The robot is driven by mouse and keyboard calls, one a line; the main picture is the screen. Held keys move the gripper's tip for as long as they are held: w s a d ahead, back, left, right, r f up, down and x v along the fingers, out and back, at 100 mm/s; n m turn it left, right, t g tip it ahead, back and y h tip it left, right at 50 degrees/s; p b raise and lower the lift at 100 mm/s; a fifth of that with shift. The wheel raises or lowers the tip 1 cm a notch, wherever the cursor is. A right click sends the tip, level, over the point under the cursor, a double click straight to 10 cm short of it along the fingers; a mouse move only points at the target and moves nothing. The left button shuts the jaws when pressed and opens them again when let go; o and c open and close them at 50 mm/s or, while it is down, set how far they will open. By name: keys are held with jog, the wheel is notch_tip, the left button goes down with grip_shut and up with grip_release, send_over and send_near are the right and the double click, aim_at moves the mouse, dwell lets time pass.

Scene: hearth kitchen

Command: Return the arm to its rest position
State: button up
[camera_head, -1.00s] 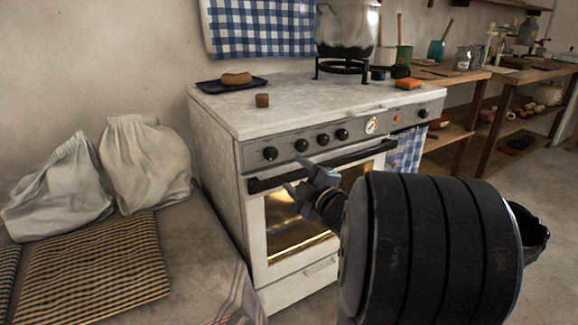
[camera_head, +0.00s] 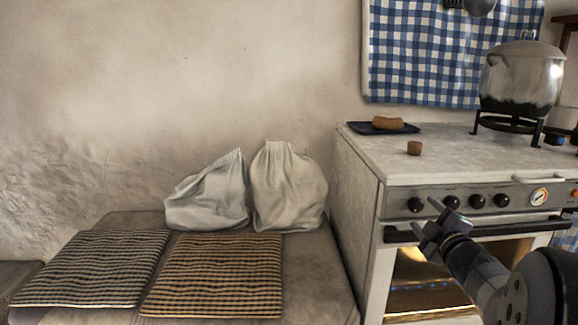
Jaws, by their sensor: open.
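My gripper (camera_head: 430,222) is at the lower right, in front of the stove (camera_head: 378,230) near its knobs and oven handle. Its jaws are open, with nothing seen between them. My arm comes in from the lower right corner and hides part of the stove front and oven door. Whether the fingers touch the stove front cannot be told from this view.
Left is a bench (camera_head: 318,300) with two cloth sacks (camera_head: 288,187) and checked cushions (camera_head: 215,270).

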jog(key=shift+w+a, duration=0.1)
jog(key=shift+w, duration=1.25)
jog(key=shift+s, duration=0.1)
